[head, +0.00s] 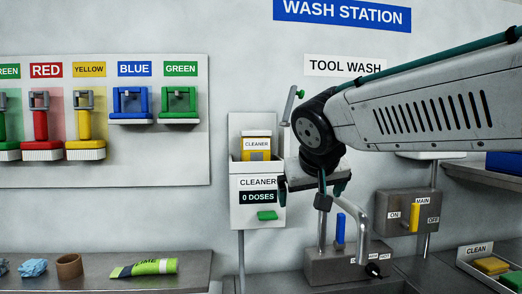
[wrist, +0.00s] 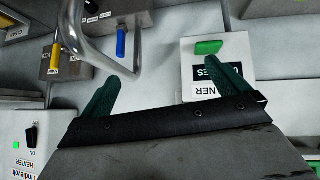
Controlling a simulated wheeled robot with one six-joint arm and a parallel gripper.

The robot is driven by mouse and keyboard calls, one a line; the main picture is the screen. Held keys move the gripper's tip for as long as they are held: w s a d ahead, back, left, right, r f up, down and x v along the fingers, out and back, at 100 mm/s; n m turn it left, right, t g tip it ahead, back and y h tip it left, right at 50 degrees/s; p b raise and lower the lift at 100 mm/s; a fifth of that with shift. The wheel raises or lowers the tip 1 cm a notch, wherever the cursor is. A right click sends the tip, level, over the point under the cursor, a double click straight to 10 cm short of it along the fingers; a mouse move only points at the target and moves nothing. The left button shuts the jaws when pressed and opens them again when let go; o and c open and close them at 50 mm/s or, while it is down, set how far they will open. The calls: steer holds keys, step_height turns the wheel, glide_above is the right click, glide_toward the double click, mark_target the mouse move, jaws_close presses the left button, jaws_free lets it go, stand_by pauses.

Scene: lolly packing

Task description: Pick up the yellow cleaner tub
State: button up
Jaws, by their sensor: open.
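The yellow cleaner tub (head: 257,154) with a white "CLEANER" label sits upright in the open top of the white cleaner dispenser (head: 243,196) on the wall. Its lower part is hidden by the dispenser front. My gripper (head: 313,187) is open and empty, with dark green fingers, in front of and right of the dispenser, lower than the tub. One finger overlaps the dispenser's right edge in the head view. In the wrist view the gripper (wrist: 160,72) is seen with its fingers apart and the dispenser's green button (wrist: 208,47) near the right finger. The tub is not visible there.
A curved metal tap (head: 362,228) and a blue lever (head: 340,229) stand just below and right of my gripper. A main switch box (head: 394,222) is farther right. Brushes hang on the left wall panel (head: 160,165). A shelf (head: 196,270) holds a green tube (head: 145,268).

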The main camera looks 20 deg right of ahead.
mark_target(255, 132)
steer(key=w+a+r+t, duration=0.2)
steer(key=w+r, duration=0.2)
steer(key=w, duration=0.1)
steer(key=w+a+r+t, duration=0.2)
steer(key=w+r, duration=0.3)
steer(key=w+a+r+t, duration=0.1)
steer(key=w+a+r, duration=0.1)
steer(key=w+r, duration=0.3)
steer(key=shift+w+a+r+t+y, duration=0.15)
steer(key=shift+w+a+t+y, duration=0.2)
steer(key=shift+w+t+y, duration=0.05)
steer(key=x, duration=0.7)
steer(key=shift+w+d, duration=0.1)
steer(key=shift+d, duration=0.05)
steer(key=shift+c, duration=0.3)
steer(key=c, duration=1)
steer(key=shift+r, duration=0.1)
